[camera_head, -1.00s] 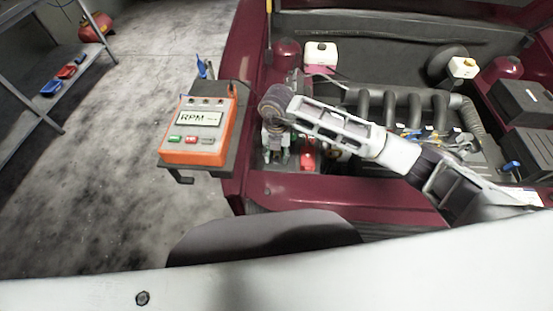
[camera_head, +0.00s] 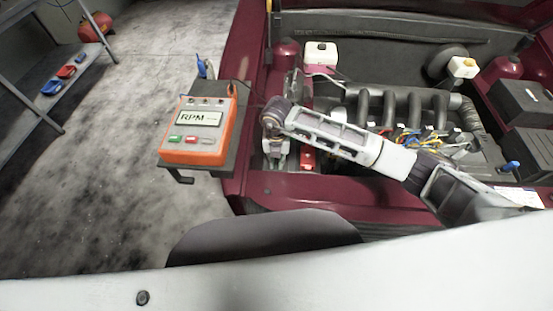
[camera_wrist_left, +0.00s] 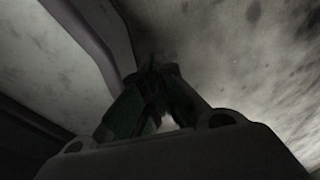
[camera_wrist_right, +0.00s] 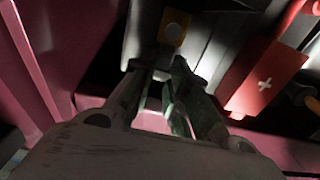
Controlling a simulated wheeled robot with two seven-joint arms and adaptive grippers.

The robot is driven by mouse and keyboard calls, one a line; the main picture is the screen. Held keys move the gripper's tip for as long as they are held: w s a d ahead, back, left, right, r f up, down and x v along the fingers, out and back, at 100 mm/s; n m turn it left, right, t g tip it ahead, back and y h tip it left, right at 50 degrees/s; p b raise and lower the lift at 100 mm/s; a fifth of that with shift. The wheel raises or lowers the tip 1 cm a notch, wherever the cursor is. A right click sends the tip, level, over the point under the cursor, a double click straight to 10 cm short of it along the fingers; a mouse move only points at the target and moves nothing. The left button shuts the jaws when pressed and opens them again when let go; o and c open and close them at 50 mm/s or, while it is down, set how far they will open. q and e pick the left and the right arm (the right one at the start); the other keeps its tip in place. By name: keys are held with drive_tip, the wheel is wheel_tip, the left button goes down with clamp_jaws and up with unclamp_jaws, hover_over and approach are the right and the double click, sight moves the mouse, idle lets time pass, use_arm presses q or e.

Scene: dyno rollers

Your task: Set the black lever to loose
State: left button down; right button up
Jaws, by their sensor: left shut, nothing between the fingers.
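My right gripper (camera_head: 276,160) points down into the left side of the engine bay, beside a red block (camera_head: 307,160). In the right wrist view its fingers (camera_wrist_right: 160,68) are a little apart, with nothing clearly held. I cannot tell whether this is the black lever; no lever shows clearly, and my right arm hides part of that area. My left gripper (camera_wrist_left: 158,70) is shut and empty in the left wrist view, and is out of the head view.
An orange RPM meter (camera_head: 198,130) sits on a dark shelf at the car's left edge. The engine (camera_head: 385,105) with colored wires lies right of my right gripper. The red block with a white cross (camera_wrist_right: 264,84) is close right of the fingers.

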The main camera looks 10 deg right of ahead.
use_arm(q)
drive_tip(key=shift+w, duration=0.35)
use_arm(e)
clamp_jaws()
